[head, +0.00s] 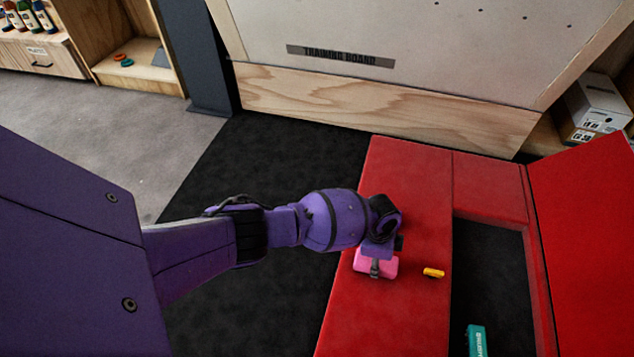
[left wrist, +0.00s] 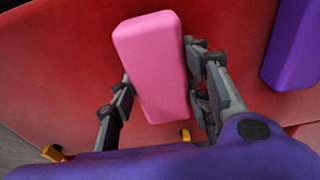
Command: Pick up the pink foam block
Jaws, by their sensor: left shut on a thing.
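The pink foam block (head: 376,264) is at my left gripper (head: 378,262), over the red padded mat (head: 400,200) in the head view. In the left wrist view the pink block (left wrist: 155,65) stands lengthwise between the two grey fingers of my left gripper (left wrist: 163,95), which are shut on it. I cannot tell whether the block touches the mat or is lifted. My right gripper is not in view.
A small yellow piece (head: 433,272) lies on the red mat beside the block. A teal box (head: 477,341) lies in the dark opening of the mat. The training board (head: 400,60) stands behind. A red panel (head: 590,240) is at the right.

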